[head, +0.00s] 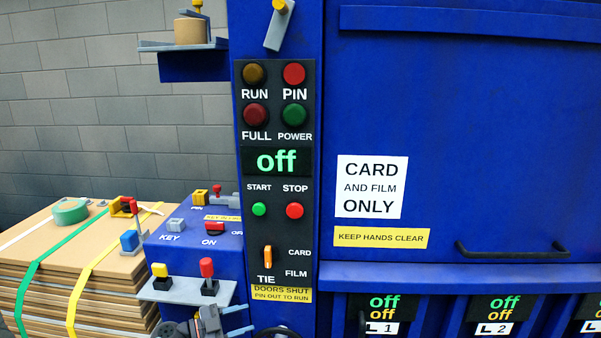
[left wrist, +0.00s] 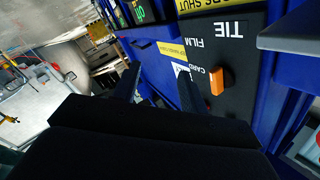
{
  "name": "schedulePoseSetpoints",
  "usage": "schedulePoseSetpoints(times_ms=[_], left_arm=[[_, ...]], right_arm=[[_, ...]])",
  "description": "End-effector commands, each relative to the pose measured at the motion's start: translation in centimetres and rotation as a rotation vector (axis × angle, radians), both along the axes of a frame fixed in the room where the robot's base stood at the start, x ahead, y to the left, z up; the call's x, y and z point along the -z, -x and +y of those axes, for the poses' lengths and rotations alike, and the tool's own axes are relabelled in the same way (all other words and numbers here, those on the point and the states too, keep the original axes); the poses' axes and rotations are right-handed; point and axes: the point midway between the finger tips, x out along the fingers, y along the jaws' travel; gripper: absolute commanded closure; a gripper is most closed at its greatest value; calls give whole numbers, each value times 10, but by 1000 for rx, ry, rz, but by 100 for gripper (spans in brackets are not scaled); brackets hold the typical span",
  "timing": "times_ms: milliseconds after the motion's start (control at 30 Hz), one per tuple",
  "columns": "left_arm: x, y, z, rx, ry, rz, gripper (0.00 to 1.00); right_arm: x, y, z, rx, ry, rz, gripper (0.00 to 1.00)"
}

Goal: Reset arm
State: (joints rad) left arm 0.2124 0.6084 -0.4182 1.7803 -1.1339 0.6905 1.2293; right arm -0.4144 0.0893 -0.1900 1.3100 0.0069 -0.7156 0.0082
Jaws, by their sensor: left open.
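My left gripper (head: 240,320) shows at the bottom of the head view, left of the lower end of the black control panel (head: 245,220). Its two fingers are apart with nothing between them. In the left wrist view, the open fingers (left wrist: 158,85) point toward the blue machine. The orange card/film switch (left wrist: 217,82) is just right of the fingers there, apart from them; it also shows upright in the head view (head: 268,257). My right gripper is not in view.
A grey shelf with yellow and red levers (head: 186,291) stands above and left of my left gripper. A blue key box (head: 185,245) is behind it. Strapped cardboard (head: 60,255) is stacked at left. The blue machine (head: 450,130) fills the right, with a black handle (head: 510,253).

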Motion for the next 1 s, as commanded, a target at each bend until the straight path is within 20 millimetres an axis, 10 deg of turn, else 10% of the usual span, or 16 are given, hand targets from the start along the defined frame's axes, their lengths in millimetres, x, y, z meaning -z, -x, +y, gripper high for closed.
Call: schedulePoseSetpoints(times_ms=[267,467,1000], left_arm=[[91,1,21,-500,230,91,57],[197,37,53,-865,207,296,57],[435,260,60,-1268,-197,1016,57]], right_arm=[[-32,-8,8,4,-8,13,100],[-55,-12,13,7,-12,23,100],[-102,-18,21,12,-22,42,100]])
